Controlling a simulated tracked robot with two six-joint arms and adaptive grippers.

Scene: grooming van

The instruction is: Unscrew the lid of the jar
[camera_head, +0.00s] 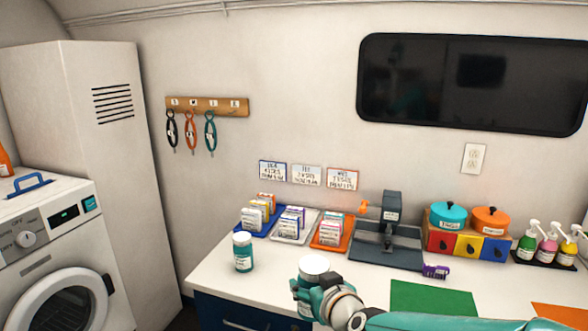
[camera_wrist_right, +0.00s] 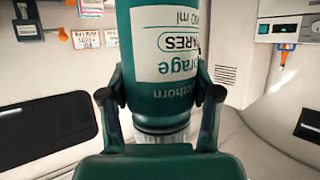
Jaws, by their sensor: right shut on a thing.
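A teal jar with a white label (camera_wrist_right: 165,55) and a pale ribbed lid (camera_wrist_right: 162,134) is between the fingers of my right gripper (camera_wrist_right: 160,98). The fingers press on its teal body, close to the lid end; the jar and its lettering appear upside down in the wrist view. In the head view the white lid (camera_head: 314,265) faces up above my right gripper (camera_head: 312,292), near the counter's front edge. The gripper hides most of that jar, and I cannot tell whether it touches the counter. My left gripper is not in view.
A similar jar (camera_head: 243,254) with a whitish lid stands on the white counter (camera_head: 215,272) to the left.

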